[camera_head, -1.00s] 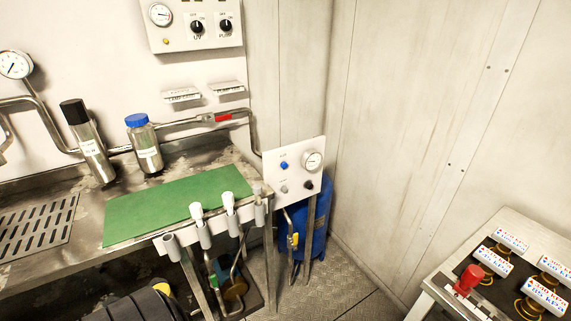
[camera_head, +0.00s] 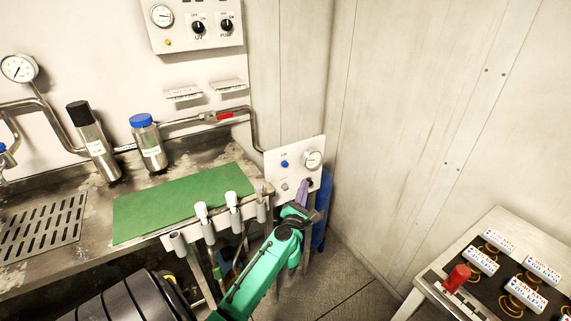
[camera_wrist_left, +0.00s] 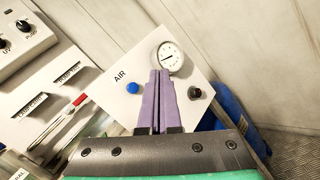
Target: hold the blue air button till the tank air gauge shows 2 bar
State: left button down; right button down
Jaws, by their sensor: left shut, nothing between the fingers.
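The white air panel (camera_head: 272,174) carries a blue button (camera_head: 284,164) at its upper left and a round air gauge (camera_head: 313,160) at its upper right. In the left wrist view the blue button (camera_wrist_left: 132,87) sits below the word AIR, left of my fingers, and the gauge (camera_wrist_left: 170,56) is just beyond the fingertips. Its needle shows, but the scale is too small to read. My left gripper (camera_head: 303,184) has its purple fingers closed together and empty, in front of the panel's lower right. The fingers (camera_wrist_left: 159,74) look apart from the button. My right gripper is out of view.
A black knob (camera_wrist_left: 194,93) sits right of my fingers on the panel. The blue tank (camera_head: 322,208) stands behind it.

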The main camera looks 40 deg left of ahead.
aim_at(285, 164)
pick_arm(q)
jog(key=shift+f, duration=0.1)
jog(key=w+a+b, duration=0.1)
jog(key=w+a, duration=0.1)
jog(key=a, duration=0.6)
jog(key=shift+w+a, duration=0.25)
jog(key=shift+w, duration=0.05)
dwell(1.8)
jog(key=shift+w+a, duration=0.15)
jog(key=shift+a, duration=0.25)
jog(key=shift+w+a, duration=0.1)
jog(key=shift+a, duration=0.35)
dwell(4.2)
